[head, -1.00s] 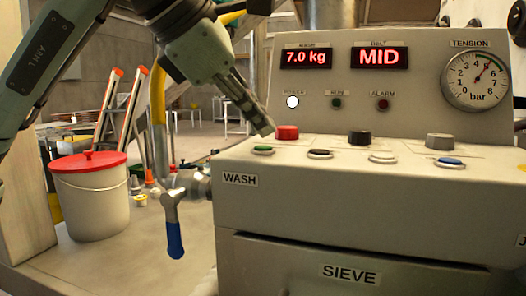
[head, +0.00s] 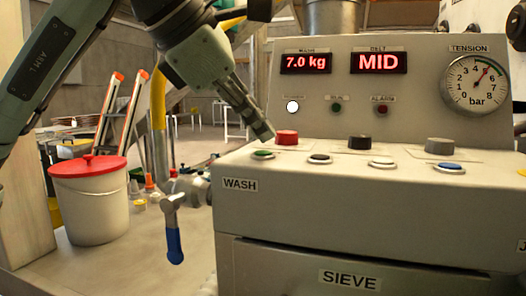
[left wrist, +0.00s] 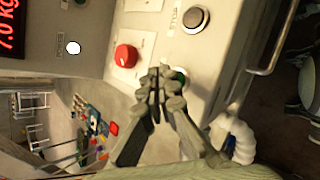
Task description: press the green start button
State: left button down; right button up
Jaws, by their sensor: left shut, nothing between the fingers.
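The green start button (head: 263,155) sits at the left end of the lower row on the console's sloped top, with a pale ring around it. My left gripper (head: 264,132) is shut and empty. Its fingertips point down and to the right, just above and behind the green button in the head view, near the red button. In the left wrist view the fingertips (left wrist: 160,76) partly cover the green button (left wrist: 180,75). I cannot tell whether they touch it. My right gripper is not in view.
Black (head: 359,142) and grey (head: 438,145) knobs and further buttons lie to the right. A blue-handled valve (head: 174,245) sticks out at the left, beside a red-lidded bucket (head: 92,205).

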aim_at(259, 153)
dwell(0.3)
pick_arm(q)
jog(key=shift+f+b, duration=0.4)
jog(key=shift+f, duration=0.05)
jog(key=shift+f+b, duration=0.35)
jog(key=shift+f, duration=0.05)
dwell(0.5)
jog(key=shift+r, duration=0.1)
jog(key=shift+r+p, duration=0.6)
jog(key=shift+r, duration=0.15)
jog(key=shift+r+p, duration=1.9)
jog(key=shift+r, duration=0.65)
jog(key=shift+f, duration=0.1)
